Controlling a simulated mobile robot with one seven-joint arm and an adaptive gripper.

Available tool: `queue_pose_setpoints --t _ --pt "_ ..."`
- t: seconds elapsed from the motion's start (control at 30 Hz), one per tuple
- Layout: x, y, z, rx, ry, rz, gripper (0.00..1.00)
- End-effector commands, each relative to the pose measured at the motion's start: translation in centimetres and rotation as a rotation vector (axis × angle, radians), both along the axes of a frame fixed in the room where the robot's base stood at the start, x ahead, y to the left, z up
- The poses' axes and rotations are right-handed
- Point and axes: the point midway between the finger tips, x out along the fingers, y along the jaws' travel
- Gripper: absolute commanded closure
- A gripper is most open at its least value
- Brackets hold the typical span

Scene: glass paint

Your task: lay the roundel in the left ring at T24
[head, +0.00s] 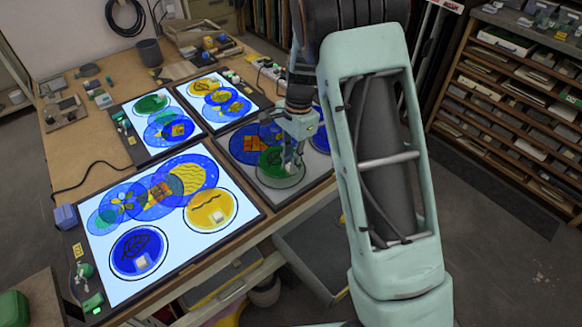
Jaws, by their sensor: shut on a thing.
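My gripper (293,163) points down over the unlit grey panel (312,172) at the right of the bench. It is shut at a green roundel with a dark leaf-like drawing (272,161); the grip point itself is too small to see clearly. The green roundel is at the panel's front left, around or just above a pale ring (278,184); I cannot tell whether it touches the panel. Overlapping blue and red-patterned discs (247,143) show behind it. My arm hides the panel's right part. The label T24 cannot be read on any panel.
A large lit panel (238,228) in front bears a blue roundel (128,248), a yellow roundel (203,207) and overlapping discs. Two smaller lit panels (137,154) (246,97) lie behind. Cables and small blocks lie between them. A drawer rack (510,95) stands right.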

Motion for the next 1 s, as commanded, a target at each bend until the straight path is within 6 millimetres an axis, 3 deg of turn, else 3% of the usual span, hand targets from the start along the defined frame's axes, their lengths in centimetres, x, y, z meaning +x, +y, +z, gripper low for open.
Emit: queue_pose_setpoints --t 0.2,0.53,0.57,0.7,1.0 --pt "-0.1 -0.1 -2.6 0.0 0.002 -0.001 1.0" --pt "-0.1 -0.1 -3.1 0.0 0.002 -0.001 1.0" --pt "-0.1 0.0 -3.1 0.0 0.002 -0.001 0.84" --pt "-0.1 -0.1 -3.0 0.0 0.002 -0.001 0.68" --pt "-0.1 0.0 -2.8 0.0 0.002 -0.001 0.67"
